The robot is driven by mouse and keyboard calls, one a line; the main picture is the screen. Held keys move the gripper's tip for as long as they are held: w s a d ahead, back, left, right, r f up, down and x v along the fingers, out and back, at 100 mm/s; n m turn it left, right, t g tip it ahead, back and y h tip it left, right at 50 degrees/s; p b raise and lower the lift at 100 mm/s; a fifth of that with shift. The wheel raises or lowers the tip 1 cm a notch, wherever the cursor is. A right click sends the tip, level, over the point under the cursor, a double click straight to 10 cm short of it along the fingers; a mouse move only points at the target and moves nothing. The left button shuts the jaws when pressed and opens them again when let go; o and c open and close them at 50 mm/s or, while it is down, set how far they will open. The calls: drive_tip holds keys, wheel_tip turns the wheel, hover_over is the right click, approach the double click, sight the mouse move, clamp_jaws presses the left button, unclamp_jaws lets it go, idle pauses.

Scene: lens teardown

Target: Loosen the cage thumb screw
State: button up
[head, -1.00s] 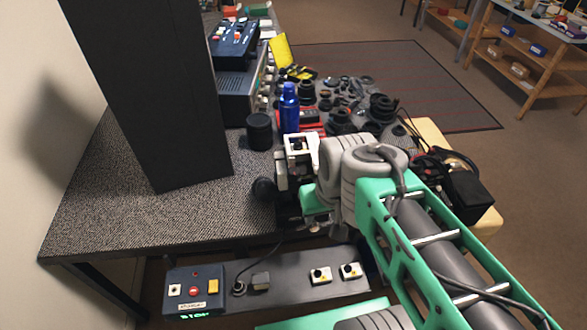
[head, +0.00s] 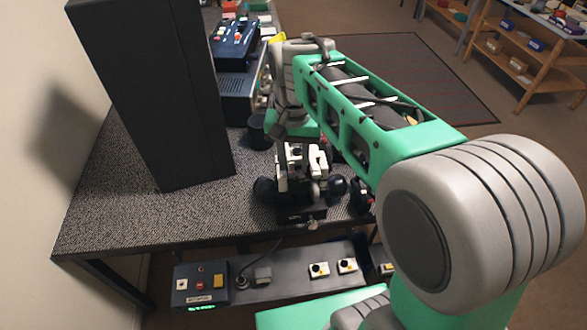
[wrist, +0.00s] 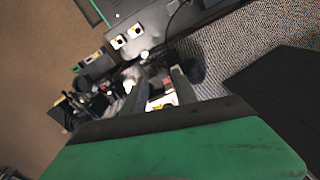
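A black-and-white device (head: 292,182), which looks like the caged assembly, stands at the table's front edge in the head view. I cannot make out the thumb screw itself for sure. My wrist hangs over the device's back side, and my fingers are hidden in the head view. In the wrist view my gripper (wrist: 158,80) has its two dark fingers apart. A white part (wrist: 161,102) of the device shows between them, apparently below and not gripped. I cannot tell whether either finger touches it.
A tall black panel (head: 150,95) stands on the grey speckled table (head: 150,220), left of the device. A control box (head: 200,285) with buttons sits on a shelf below the front edge. A black cylinder (head: 257,130) stands behind. My arm hides the table's cluttered right side.

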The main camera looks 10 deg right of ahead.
sight(293, 176)
wheel_tip(293, 176, down, 4)
drive_tip(key=shift+f, duration=0.2)
drive_tip(key=shift+c, duration=0.5)
clamp_jaws()
